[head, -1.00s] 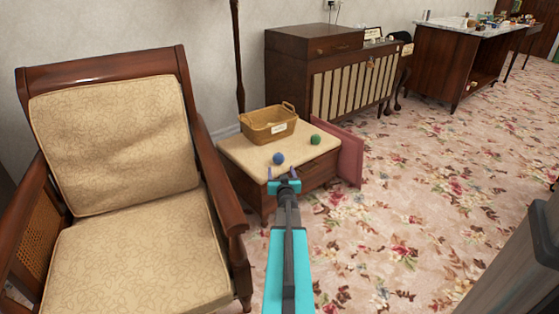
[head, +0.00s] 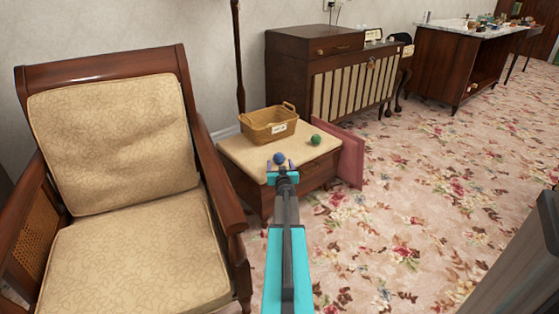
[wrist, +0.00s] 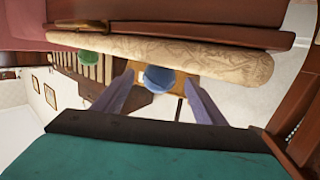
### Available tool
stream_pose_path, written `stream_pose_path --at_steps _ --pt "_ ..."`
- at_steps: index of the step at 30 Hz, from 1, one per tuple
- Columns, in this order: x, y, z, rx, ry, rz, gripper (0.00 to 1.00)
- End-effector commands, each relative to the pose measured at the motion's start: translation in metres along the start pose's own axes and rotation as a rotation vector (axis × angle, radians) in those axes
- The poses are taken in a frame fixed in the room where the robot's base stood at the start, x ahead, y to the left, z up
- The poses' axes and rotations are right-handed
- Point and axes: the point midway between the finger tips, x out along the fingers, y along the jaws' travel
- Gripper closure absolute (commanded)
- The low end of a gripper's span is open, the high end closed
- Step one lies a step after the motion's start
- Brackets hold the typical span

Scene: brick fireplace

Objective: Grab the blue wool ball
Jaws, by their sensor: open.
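The blue wool ball (head: 279,158) sits on the cushioned top of a low wooden stool (head: 240,154), near its front edge. It also shows in the wrist view (wrist: 159,78), which is turned upside down, between my two fingers. My gripper (head: 281,164) is open, with its fingertips at the ball's near side, one to each side of it. I cannot tell whether the fingers touch the ball. A green wool ball (head: 316,140) lies to the right on the same cushion; it also shows in the wrist view (wrist: 88,57).
A wicker basket (head: 268,124) with a label stands behind the balls. A wooden armchair (head: 120,130) is close on the left. A pink panel (head: 350,160) stands at the stool's right side. A wooden cabinet (head: 300,75) stands behind.

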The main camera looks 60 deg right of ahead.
Motion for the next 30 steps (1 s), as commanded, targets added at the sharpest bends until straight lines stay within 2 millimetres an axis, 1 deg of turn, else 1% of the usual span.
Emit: stream_pose_path --at_steps 6,11,24,30 --pt "0.0 0.001 0.0 0.0 0.0 0.0 0.35" --pt "0.005 0.001 0.001 0.0 0.001 0.001 0.35" --pt "0.044 0.002 0.001 0.0 0.001 0.001 0.35" --pt "0.052 0.002 0.0 0.0 0.0 0.002 0.35"
